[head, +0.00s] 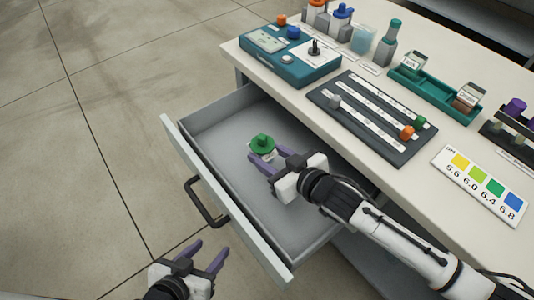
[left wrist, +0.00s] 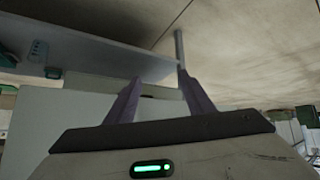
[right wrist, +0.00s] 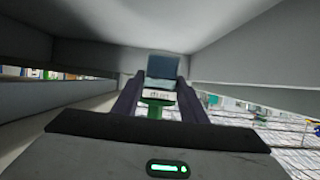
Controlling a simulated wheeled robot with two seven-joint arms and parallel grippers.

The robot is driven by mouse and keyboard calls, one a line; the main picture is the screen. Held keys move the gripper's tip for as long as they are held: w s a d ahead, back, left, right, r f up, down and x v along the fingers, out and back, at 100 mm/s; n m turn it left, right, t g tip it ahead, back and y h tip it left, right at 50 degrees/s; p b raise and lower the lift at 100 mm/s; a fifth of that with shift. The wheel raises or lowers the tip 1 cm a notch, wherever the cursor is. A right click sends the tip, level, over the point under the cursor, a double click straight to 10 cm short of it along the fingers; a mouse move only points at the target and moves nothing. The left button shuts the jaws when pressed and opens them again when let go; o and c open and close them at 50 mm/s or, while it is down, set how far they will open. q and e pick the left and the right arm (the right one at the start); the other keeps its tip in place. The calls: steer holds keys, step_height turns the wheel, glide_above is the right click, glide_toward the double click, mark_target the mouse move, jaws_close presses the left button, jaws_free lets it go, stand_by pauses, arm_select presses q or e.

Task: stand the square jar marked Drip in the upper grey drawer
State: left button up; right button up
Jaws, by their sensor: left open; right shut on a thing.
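The square jar (head: 263,145) has a green knobbed lid and stands out inside the open grey drawer (head: 228,207), near its back left. My right gripper (head: 259,158) is shut on it, low inside the drawer. The right wrist view shows the jar's bluish body (right wrist: 164,67) and a white label, too blurred to read surely, between the fingers. The jar looks roughly upright; whether its base touches the drawer floor I cannot tell. My left gripper (head: 211,248) is open and empty, outside the drawer front, below its black handle (head: 205,204).
The bench top (head: 390,150) overhangs the drawer's back. On it are a teal control box (head: 290,60), a dark slider panel (head: 372,118), a green tray (head: 435,92) with small jars, and a colour chart (head: 481,185). The drawer's front half is empty.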

step_height(320, 180, down, 4)
steer(key=b, duration=0.3)
steer(key=shift+f+b, duration=0.5)
steer(key=shift+f, duration=0.5)
steer(key=o, duration=1.2)
